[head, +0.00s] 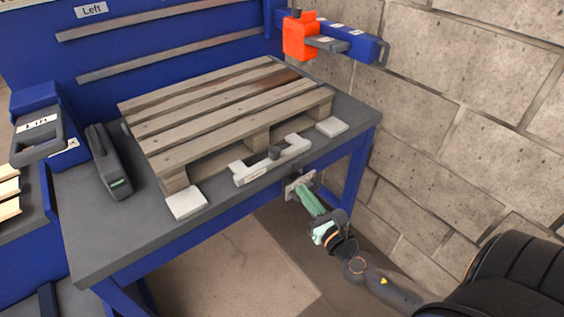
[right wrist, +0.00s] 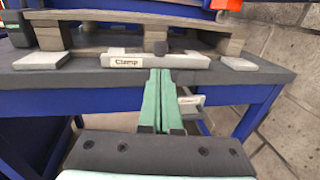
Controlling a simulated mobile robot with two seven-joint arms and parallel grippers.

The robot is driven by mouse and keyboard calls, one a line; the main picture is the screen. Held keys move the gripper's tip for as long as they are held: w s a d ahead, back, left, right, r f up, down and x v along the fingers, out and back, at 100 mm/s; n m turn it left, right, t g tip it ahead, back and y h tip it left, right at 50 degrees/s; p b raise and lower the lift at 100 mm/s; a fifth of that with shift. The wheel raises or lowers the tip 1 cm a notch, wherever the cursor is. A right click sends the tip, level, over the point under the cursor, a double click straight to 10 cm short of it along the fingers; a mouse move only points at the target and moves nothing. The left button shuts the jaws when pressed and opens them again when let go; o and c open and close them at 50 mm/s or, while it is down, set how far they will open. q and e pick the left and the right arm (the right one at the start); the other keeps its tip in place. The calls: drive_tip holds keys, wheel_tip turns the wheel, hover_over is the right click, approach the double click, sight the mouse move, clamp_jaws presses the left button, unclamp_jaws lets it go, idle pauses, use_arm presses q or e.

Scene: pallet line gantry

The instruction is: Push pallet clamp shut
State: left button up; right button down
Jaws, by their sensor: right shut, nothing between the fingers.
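The pallet clamp (head: 252,173) is a pale grey bar with a dark knob, lying on the bench along the pallet's front side. In the right wrist view the clamp (right wrist: 190,62) carries a "Clamp" label and lies just beyond my fingertips. The wooden pallet (head: 215,112) rests on the bench behind it. My right gripper (head: 304,190) is shut and empty, its green fingers pointing toward the bench's front edge. In the right wrist view the gripper (right wrist: 160,74) overlaps the clamp's lower edge; I cannot tell whether it touches. My left gripper is not in view.
The grey bench top (head: 110,232) has pale blocks at the pallet's front corners. A small labelled plate (head: 293,186) is at the bench front, near my right fingers. A dark handheld tool (head: 108,165) lies left of the pallet. An orange and blue unit (head: 300,35) stands back right, beside a block wall.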

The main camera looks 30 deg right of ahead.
approach(274, 156)
drive_tip(key=w, duration=0.2)
drive_tip(key=w+d+p, duration=0.1)
drive_tip(key=w, duration=0.2)
drive_tip(key=shift+w+d+f, duration=0.1)
drive_tip(key=shift+w+d, duration=0.05)
drive_tip(key=shift+d, duration=0.05)
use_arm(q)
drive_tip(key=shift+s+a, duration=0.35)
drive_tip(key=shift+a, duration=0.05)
use_arm(e)
drive_tip(key=shift+w, duration=0.6)
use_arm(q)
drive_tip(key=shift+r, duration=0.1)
use_arm(e)
drive_tip(key=shift+w, duration=0.1)
drive_tip(key=w+b, duration=0.1)
drive_tip(key=w, duration=0.3)
drive_tip(key=shift+a, duration=0.1)
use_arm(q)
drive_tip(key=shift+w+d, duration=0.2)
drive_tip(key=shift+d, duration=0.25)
use_arm(e)
drive_tip(key=shift+w, duration=0.1)
drive_tip(key=shift+r, duration=0.2)
